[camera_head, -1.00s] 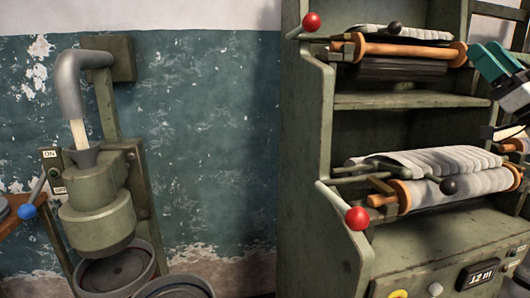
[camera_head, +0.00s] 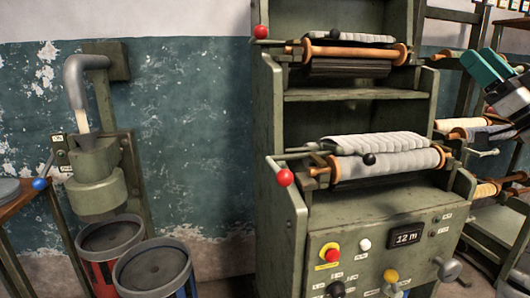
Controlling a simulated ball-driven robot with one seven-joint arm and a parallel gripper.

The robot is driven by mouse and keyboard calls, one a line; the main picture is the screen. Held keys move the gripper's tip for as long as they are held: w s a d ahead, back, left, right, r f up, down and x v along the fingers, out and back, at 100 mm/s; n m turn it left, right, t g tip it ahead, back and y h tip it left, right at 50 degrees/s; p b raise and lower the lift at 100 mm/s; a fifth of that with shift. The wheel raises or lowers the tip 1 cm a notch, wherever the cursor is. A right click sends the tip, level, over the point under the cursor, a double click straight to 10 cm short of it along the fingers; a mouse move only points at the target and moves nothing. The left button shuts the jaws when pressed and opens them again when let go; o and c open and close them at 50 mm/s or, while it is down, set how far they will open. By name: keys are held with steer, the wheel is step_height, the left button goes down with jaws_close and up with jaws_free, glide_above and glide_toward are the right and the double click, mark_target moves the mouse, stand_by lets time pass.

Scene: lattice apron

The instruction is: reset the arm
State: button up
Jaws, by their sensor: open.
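My gripper (camera_head: 512,112) is at the right edge of the head view, at the end of my teal and black arm part. It is open, and part of it is cut off by the picture edge. I see nothing held in it. It hangs in front of the rack of rolls, to the right of the green machine (camera_head: 268,150), and appears apart from that machine.
The green machine bears an upper roller (camera_head: 350,52), a lower cloth roll (camera_head: 390,163) and red-knobbed levers (camera_head: 285,178). A rack with rolls (camera_head: 463,125) stands right. A wall-mounted machine (camera_head: 97,185) and two drums (camera_head: 152,268) stand left. Bare wall lies between.

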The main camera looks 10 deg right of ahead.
steer(key=w+a+f+m+g+h, duration=0.1)
steer(key=w+a+f+g, duration=0.15)
steer(key=f, duration=0.65)
steer(key=w+a+f+m+g+h, duration=0.15)
steer(key=a+f, duration=0.25)
steer(key=f, duration=0.6)
steer(key=w+a+f+m+g+h, duration=0.1)
steer(key=a+f+g, duration=0.25)
steer(key=f, duration=0.55)
steer(key=s+a+f+m+g+h, duration=0.1)
steer(key=s+a+f+g, duration=0.2)
steer(key=f, duration=0.5)
steer(key=s+a+f+g, duration=0.1)
steer(key=s+a+f, duration=0.35)
steer(key=f, duration=0.45)
steer(key=s+a+f+m+g+h, duration=0.1)
steer(key=s+a+f+g, duration=0.25)
steer(key=f, duration=0.45)
steer(key=s+a+f+m+g+h, duration=0.15)
steer(key=s+f+g, duration=0.4)
steer(key=s, duration=0.85)
steer(key=s+a+f+g+h, duration=0.1)
steer(key=s+f+g+h, duration=0.2)
steer(key=s+f, duration=0.85)
steer(key=s+r+p, duration=0.3)
steer(key=r+p, duration=1.9)
steer(key=r, duration=0.3)
steer(key=shift+s+r, duration=0.2)
steer(key=shift+r, duration=0.05)
